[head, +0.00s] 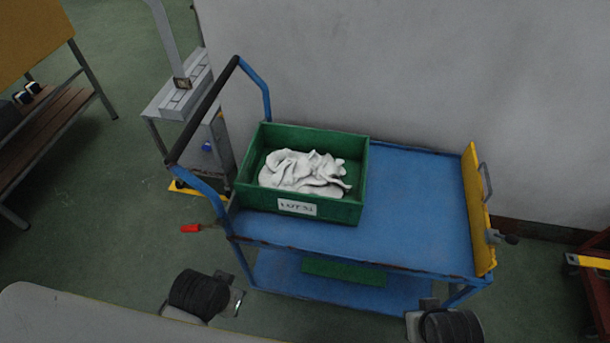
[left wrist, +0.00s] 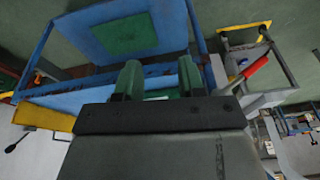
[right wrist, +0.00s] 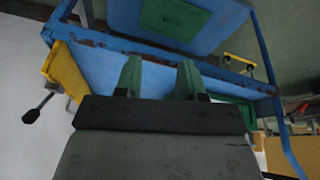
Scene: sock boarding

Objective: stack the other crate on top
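A green crate (head: 299,207) with a white label stands on the left half of the blue trolley's top shelf (head: 415,200). Crumpled white socks (head: 305,172) lie in it. No second crate shows plainly. A flat-looking green piece (head: 344,271) lies on the lower shelf, partly hidden by the top shelf in the head view. It also shows in the left wrist view (left wrist: 125,35) and the right wrist view (right wrist: 172,18). My left gripper (left wrist: 159,76) and right gripper (right wrist: 160,76) are open, fingers parted and empty, facing the trolley and apart from the crate.
The top shelf is clear right of the crate. A yellow end panel (head: 478,210) bounds it on the right, a black push handle (head: 203,110) on the left. A grey wall (head: 400,70) stands behind. A red-handled lever (head: 191,229) is at floor level left of the trolley.

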